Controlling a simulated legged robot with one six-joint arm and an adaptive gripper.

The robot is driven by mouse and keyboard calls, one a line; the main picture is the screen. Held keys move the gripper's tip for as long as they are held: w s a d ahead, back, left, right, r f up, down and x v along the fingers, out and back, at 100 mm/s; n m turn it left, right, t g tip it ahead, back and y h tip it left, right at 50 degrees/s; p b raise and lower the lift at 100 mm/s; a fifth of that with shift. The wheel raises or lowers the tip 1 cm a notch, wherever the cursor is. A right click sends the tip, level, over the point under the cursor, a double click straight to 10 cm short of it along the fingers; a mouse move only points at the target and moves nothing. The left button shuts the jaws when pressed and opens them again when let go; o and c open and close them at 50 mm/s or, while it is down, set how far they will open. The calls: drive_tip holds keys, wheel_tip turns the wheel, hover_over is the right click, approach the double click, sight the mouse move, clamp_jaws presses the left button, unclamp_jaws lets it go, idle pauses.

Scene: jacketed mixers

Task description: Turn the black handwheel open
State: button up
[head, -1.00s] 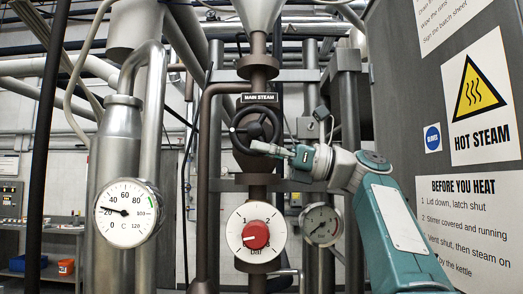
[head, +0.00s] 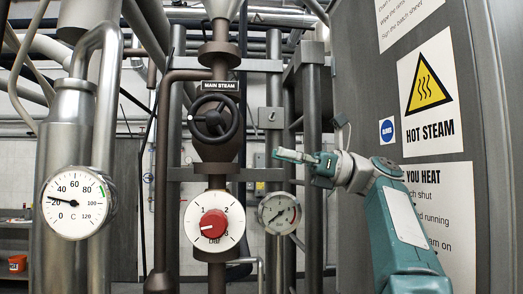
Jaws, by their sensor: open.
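The black handwheel (head: 213,119) sits on the brown vertical pipe, under a black sign that reads MAIN STEAM (head: 219,86). A small pale mark shows at its left rim. My gripper (head: 281,154) is open and empty, to the right of the wheel and a little lower in the picture. A clear gap lies between its fingertips and the rim. Nothing hides the wheel.
A red knob on a white dial (head: 214,223) is below the wheel. A small gauge (head: 279,213) is right of it. A large thermometer dial (head: 75,203) hangs at left on a steel pipe. A grey panel (head: 362,90) with a HOT STEAM sign stands at right.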

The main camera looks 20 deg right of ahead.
drive_tip(key=shift+d, duration=0.15)
drive_tip(key=t+y, duration=0.2)
drive_tip(key=y, duration=0.4)
approach(209, 136)
drive_tip(key=x, duration=0.7)
drive_tip(key=w+x, duration=0.1)
drive_tip(key=x, duration=0.2)
drive_tip(key=shift+r, duration=0.1)
drive_tip(key=shift+c, duration=0.3)
drive_tip(key=shift+d, duration=0.1)
clamp_jaws()
